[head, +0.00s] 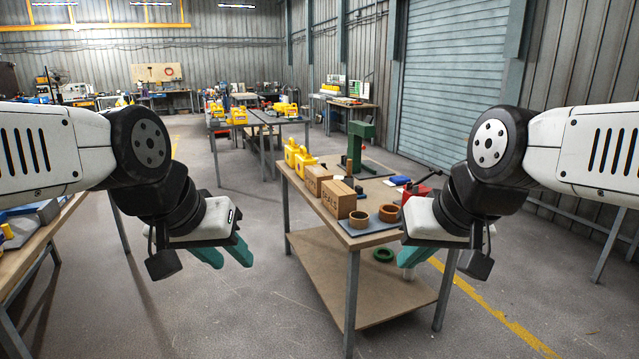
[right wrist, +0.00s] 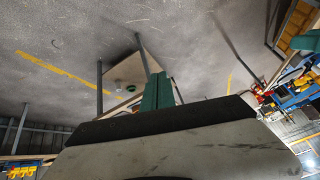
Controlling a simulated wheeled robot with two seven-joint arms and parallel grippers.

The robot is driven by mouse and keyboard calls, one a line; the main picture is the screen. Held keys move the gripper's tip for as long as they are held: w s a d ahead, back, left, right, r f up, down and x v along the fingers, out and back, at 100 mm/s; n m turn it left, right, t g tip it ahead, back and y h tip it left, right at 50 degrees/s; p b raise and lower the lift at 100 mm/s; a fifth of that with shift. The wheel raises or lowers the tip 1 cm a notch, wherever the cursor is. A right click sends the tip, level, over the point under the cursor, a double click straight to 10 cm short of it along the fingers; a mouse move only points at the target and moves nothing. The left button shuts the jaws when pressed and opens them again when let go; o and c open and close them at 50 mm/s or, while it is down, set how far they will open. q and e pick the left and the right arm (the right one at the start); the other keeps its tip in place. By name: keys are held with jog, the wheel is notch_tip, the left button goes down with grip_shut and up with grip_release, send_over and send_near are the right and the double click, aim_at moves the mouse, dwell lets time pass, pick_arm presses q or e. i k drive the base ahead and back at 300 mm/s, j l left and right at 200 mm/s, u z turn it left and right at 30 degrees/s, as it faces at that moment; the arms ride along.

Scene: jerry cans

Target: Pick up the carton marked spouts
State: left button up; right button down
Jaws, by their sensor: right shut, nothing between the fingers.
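Two brown cardboard cartons stand on the near workbench in the head view. The front carton (head: 338,199) has dark lettering on its side, and the other carton (head: 317,180) stands just behind it to the left. The lettering is too small to read, so I cannot tell which is marked spouts. My left gripper (head: 232,263) hangs open and empty, left of the bench and apart from the cartons. My right gripper (head: 408,266) is shut and empty near the bench's right front corner; its teal fingers also show in the right wrist view (right wrist: 157,92).
The near workbench (head: 366,238) also holds two tape rolls (head: 373,216), yellow jerry cans (head: 298,157), a green press (head: 358,147) and a red vise (head: 418,191). A green ring (head: 383,255) lies on its lower shelf. Open floor lies left of the bench.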

aim_at(314, 174)
jog(key=i+j+z, duration=0.25)
jog(key=i+j, duration=0.85)
jog(key=i, duration=0.45)
jog(key=i+j+z, duration=0.3)
jog(key=i+j, duration=1.1)
